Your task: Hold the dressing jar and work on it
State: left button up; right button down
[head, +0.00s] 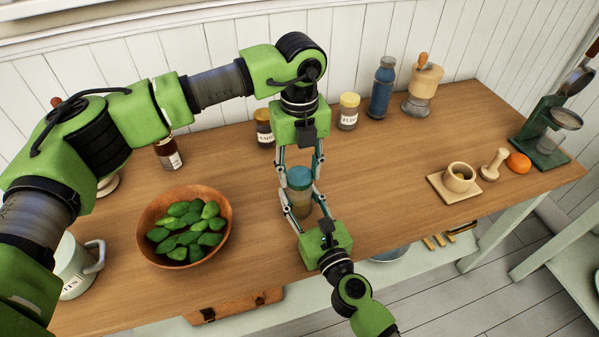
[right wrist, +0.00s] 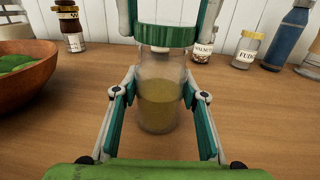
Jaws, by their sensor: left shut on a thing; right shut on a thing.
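The dressing jar (head: 301,204) is clear glass with yellow-green dressing and a teal-green lid (head: 300,178). It is upright over the wooden counter. I cannot tell whether its base touches the wood. My left gripper (head: 300,172) comes down from above and is shut on the lid, one finger on each side. My right gripper (head: 300,198) comes from the front edge and is shut on the jar's glass body. In the right wrist view the jar (right wrist: 159,105) stands between the right fingers, with the lid (right wrist: 165,35) between the left fingertips above.
A wooden bowl (head: 155,250) of green leaves or vegetables stands left of the jar. Labelled jars (head: 348,112), a blue bottle (head: 381,90) and a grinder (head: 423,85) line the back. A mortar (head: 459,177) stands at right. The counter (head: 390,165) between is clear.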

aim_at(300, 175)
pick_arm(q)
jog(key=shift+r, duration=0.2)
jog(key=shift+r, duration=2)
pick_arm(e)
jog(key=c, duration=1.2)
grip_release()
jog(key=shift+s, duration=0.1)
